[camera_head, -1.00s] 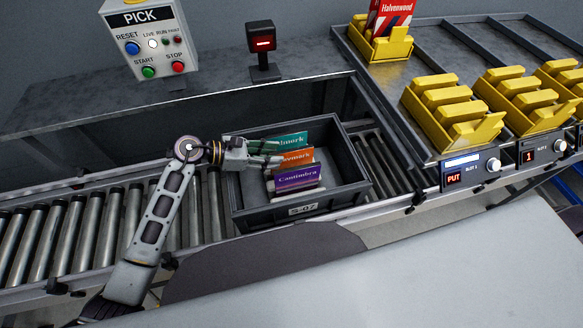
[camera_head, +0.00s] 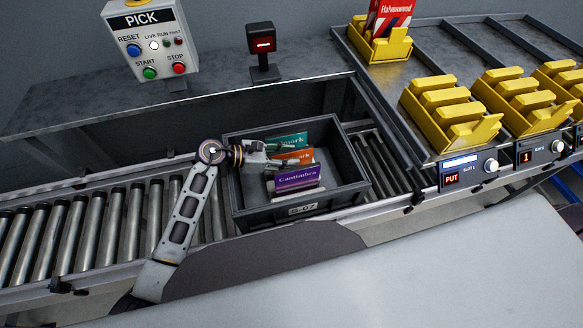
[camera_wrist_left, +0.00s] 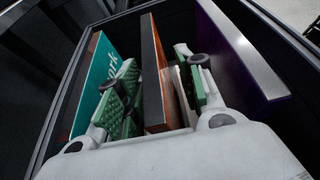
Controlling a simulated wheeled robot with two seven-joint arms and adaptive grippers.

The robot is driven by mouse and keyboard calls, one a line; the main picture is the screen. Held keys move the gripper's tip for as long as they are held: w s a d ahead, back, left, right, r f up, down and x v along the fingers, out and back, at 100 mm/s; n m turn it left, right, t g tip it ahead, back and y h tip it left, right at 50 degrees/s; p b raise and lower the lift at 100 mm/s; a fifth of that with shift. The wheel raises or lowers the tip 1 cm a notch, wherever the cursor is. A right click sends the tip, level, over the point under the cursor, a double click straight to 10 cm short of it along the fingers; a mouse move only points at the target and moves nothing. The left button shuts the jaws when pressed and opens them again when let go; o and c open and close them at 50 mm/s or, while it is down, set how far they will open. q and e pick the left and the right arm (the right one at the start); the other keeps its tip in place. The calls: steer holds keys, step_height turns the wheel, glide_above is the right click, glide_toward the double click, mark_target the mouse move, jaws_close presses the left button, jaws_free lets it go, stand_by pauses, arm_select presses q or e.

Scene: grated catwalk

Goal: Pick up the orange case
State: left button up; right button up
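The orange case (camera_head: 303,155) stands on edge in the dark tote (camera_head: 240,205), between a teal case (camera_head: 291,138) and a purple case (camera_head: 297,178). My left gripper (camera_head: 284,155) reaches into the tote from the left, partly covering the orange case. In the left wrist view, the gripper (camera_wrist_left: 158,82) is open. Its green-padded fingers lie on either side of the orange case (camera_wrist_left: 152,68), one toward the teal case (camera_wrist_left: 93,82) and one toward the purple case (camera_wrist_left: 240,55). A gap shows on the teal side; contact on the other side is unclear. My right gripper is not in view.
The tote sits on a roller conveyor (camera_head: 95,228). A PICK button box (camera_head: 150,45) and small red display (camera_head: 262,45) stand behind. To the right are yellow bins (camera_head: 450,112) on a rack, one holding a red Halvenwood box (camera_head: 390,15).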

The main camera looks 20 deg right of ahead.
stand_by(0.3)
arm_select(q)
jaws_close()
steer(key=shift+r, duration=0.15)
stand_by(0.3)
steer(key=shift+r, duration=4.9)
